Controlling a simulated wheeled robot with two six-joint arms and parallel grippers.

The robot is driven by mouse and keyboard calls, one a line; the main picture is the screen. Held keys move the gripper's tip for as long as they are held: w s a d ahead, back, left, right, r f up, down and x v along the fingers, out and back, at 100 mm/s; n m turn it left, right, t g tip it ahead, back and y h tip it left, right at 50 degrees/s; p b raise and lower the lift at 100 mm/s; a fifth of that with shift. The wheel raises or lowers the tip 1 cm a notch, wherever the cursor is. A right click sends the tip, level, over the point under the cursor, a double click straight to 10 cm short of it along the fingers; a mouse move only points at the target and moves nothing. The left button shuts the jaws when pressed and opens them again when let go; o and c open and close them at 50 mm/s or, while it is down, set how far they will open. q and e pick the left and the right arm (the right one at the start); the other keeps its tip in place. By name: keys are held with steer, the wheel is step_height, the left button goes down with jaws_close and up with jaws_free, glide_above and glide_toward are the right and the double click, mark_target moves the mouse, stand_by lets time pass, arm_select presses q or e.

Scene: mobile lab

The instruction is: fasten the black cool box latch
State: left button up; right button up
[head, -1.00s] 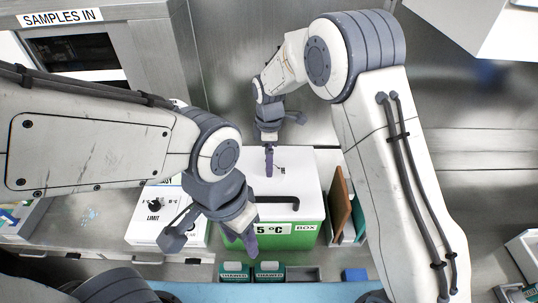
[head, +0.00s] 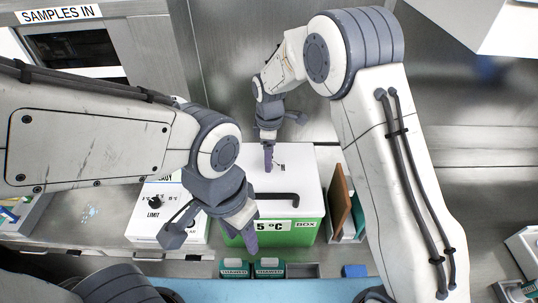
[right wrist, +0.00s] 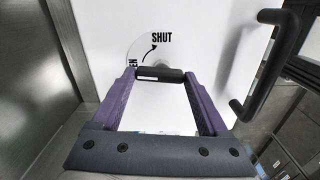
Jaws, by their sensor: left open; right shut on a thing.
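The cool box is green (head: 238,241) with a white lid (head: 305,170), a black carry handle and a "5 °C BOX" label on its front. My right gripper (head: 268,158) is at the lid's back left. In the right wrist view, its purple fingers (right wrist: 160,88) are shut on the black latch (right wrist: 160,74), one at each end. A curved arrow points to "SHUT" beside the latch; the other word is partly hidden, ending in "EN". In the head view the latch is hidden by the gripper. My left gripper (head: 211,238) is open and empty, in front of the box's left side.
The carry handle (right wrist: 265,70) rises beside the right gripper. A white box marked "LIMIT" (head: 165,228) stands left of the cool box. Brown and green boards (head: 343,203) stand at its right. Small green-white cartons (head: 235,270) lie in front. A metal wall rises behind.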

steer(key=m, duration=0.4)
steer(key=m+b, duration=0.1)
steer(key=m, duration=0.3)
steer(key=shift+d+m, duration=0.1)
steer(key=shift+m, duration=0.3)
steer(key=m, duration=0.4)
steer(key=shift+s, duration=0.1)
steer(key=shift+r+m, duration=0.1)
steer(key=shift+m, duration=1.8)
steer(key=o, duration=1.2)
steer(key=shift+o, duration=0.2)
